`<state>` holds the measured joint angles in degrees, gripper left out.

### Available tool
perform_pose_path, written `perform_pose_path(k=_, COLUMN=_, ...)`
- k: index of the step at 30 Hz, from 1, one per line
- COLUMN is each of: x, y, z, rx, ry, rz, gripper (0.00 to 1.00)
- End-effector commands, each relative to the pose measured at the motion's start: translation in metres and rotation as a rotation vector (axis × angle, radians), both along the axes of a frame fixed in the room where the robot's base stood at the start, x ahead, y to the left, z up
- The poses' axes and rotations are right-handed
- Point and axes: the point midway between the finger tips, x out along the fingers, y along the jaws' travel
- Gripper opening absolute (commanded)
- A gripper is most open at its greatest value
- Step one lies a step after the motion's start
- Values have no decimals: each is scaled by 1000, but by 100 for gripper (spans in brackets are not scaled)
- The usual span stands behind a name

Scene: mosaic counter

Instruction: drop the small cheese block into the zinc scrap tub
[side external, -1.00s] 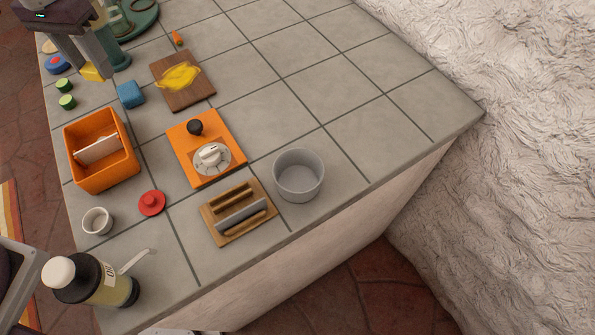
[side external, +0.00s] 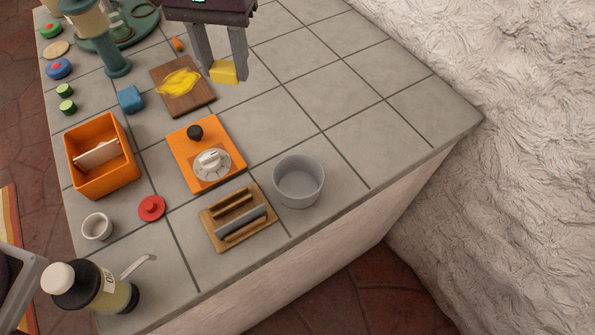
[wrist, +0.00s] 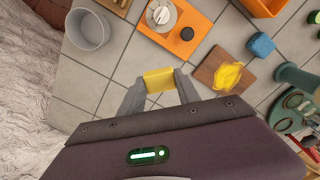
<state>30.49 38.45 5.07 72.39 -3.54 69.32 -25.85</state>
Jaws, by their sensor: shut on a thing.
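The small yellow cheese block (side external: 223,72) is held between the fingers of my gripper (side external: 226,74), above the counter and to the right of the wooden board. The wrist view also shows the cheese block (wrist: 159,80) between the fingertips of my gripper (wrist: 160,86). The zinc scrap tub (side external: 299,181) is a round grey open tub standing near the counter's front right edge. It also shows in the wrist view (wrist: 88,30) at upper left. Its visible inside looks empty. My gripper is up and away from the tub.
An orange board with a knob and dial (side external: 206,153) and a wooden rack (side external: 238,216) stand left of the tub. A wooden board (side external: 183,86) with a yellow item, a blue block (side external: 131,99) and an orange bin (side external: 102,155) lie further left. The counter behind the tub is clear.

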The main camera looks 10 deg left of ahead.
Motion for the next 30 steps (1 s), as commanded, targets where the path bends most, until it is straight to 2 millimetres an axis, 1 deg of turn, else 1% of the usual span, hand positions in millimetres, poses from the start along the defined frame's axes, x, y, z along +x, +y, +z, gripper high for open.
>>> perform_pose_path(k=1, x=-13, y=-32, z=4, rx=0, ry=-2, rz=-14, gripper=0)
perform_pose_path(k=2, x=-20, y=-48, z=6, rx=0, ry=-2, rz=-14, gripper=0)
perform_pose_path(k=3, x=-32, y=-69, z=9, rx=0, ry=-2, rz=-14, gripper=0)
perform_pose_path(k=6, x=-60, y=-110, z=16, rx=1, ry=-2, rz=-15, gripper=0)
perform_pose_path(k=9, x=-83, y=-137, z=21, rx=2, ry=-2, rz=-14, gripper=0)
perform_pose_path(k=12, x=-96, y=-150, z=23, rx=3, ry=-2, rz=-12, gripper=0)
perform_pose_path(k=15, x=-101, y=-154, z=19, rx=4, ry=-1, rz=-10, gripper=0)
perform_pose_path(k=17, x=-101, y=-154, z=13, rx=4, ry=0, rz=-9, gripper=0)
perform_pose_path(k=24, x=-101, y=-153, z=-23, rx=5, ry=1, rz=-9, gripper=0)
perform_pose_path(k=27, x=-100, y=-154, z=-32, rx=4, ry=0, rz=-9, gripper=0)
perform_pose_path(k=30, x=-100, y=-154, z=-36, rx=2, ry=-2, rz=-9, gripper=0)
